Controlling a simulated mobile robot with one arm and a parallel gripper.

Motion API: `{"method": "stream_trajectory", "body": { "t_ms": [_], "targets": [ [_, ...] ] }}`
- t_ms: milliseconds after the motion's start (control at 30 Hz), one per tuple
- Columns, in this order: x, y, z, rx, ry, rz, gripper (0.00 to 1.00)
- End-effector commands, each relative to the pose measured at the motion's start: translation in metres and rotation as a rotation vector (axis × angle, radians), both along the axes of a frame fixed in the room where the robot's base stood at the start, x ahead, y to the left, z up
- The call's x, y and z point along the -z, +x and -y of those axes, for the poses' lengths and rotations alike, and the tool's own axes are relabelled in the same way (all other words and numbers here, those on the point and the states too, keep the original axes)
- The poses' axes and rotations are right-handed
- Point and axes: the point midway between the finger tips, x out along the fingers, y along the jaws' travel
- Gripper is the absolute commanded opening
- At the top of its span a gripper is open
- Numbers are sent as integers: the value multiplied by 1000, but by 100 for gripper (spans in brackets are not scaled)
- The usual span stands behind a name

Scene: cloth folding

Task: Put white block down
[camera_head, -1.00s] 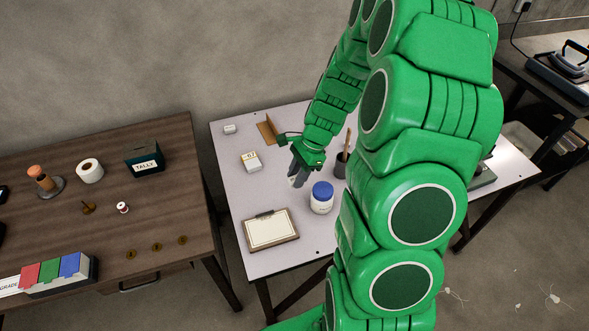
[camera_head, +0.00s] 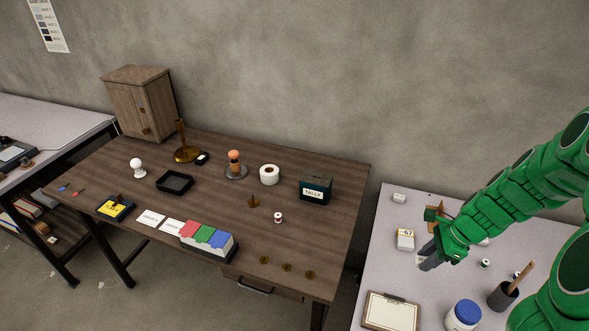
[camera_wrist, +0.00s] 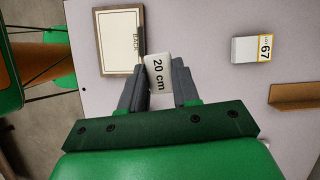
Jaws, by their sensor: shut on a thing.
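My gripper (camera_wrist: 161,85) is shut on a white block (camera_wrist: 157,72) printed "20 cm" in the wrist view, with one dark finger on each side of it. Whether the block touches the table below cannot be told. In the head view my gripper (camera_head: 430,258) is low over the light table (camera_head: 385,255) at the right; the held block is mostly hidden there. Another white block, marked "67" (camera_head: 405,239), stands on that table just behind my gripper, and also shows at the upper right of the wrist view (camera_wrist: 245,50).
A clipboard (camera_head: 391,312), a blue-lidded jar (camera_head: 463,316) and a dark cup (camera_head: 502,295) stand towards the table's front. A small white piece (camera_head: 399,198) is at the back. A brown angled piece (camera_wrist: 295,96) is near the "67" block. A cluttered wooden desk (camera_head: 330,235) stands left.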

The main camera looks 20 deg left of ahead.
Motion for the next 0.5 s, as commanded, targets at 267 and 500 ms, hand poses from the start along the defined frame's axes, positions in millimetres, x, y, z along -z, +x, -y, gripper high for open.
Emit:
{"method": "stream_trajectory", "body": {
  "t_ms": [267,500],
  "targets": [
    [-7,38,-61,-28,-3,3,2],
    [-15,62,-120,-50,-1,2,2]
  ]
}}
